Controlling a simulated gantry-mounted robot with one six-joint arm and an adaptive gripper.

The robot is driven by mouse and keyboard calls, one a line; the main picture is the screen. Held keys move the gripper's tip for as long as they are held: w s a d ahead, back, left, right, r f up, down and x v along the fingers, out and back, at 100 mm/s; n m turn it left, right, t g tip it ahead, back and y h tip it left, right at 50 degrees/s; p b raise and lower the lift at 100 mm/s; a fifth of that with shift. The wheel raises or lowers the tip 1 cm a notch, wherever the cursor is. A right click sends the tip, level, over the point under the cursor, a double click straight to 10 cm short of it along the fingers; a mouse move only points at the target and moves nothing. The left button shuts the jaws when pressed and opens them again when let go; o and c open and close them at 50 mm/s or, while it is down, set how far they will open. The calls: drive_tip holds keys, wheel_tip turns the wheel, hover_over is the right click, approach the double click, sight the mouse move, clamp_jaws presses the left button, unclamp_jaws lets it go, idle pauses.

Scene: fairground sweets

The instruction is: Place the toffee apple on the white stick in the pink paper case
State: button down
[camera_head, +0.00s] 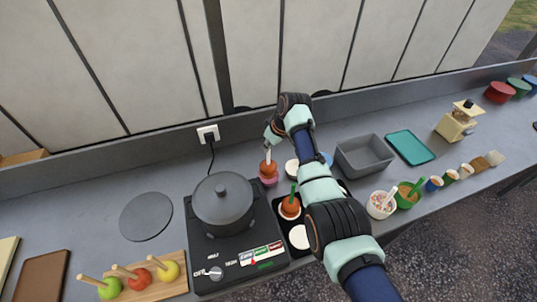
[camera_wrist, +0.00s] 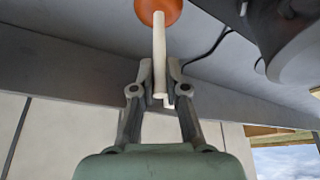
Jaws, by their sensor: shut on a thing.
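The toffee apple (camera_head: 268,166) is orange-brown and shows in the head view just left of my forearm. In the wrist view the toffee apple (camera_wrist: 158,10) is partly cut off at the top edge, with its white stick (camera_wrist: 160,55) running down between my fingers. My gripper (camera_wrist: 159,75) is shut on the stick; it also shows in the head view (camera_head: 268,146) above the apple. The pink paper case (camera_head: 268,181) is on the counter directly under the apple. I cannot tell whether the apple touches the case's bottom. The case does not show in the wrist view.
A black hob with a lidded pot (camera_head: 223,205) stands left of the case. A toffee apple on a green stick (camera_head: 290,208) sits in a dark tray in front. A grey bin (camera_head: 365,156) is to the right.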

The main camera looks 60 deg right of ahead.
hover_over(269, 164)
drive_tip(key=f, duration=0.4)
drive_tip(key=shift+w+d+b, duration=0.2)
drive_tip(key=shift+b, duration=0.15)
drive_tip(key=shift+f, duration=0.1)
drive_tip(key=shift+f, duration=0.15)
drive_tip(key=c, duration=1.2)
unclamp_jaws()
drive_tip(key=p+v, duration=0.2)
drive_tip(key=v, duration=1)
drive_tip(key=shift+r+p, duration=0.2)
drive_tip(key=shift+p, duration=0.1)
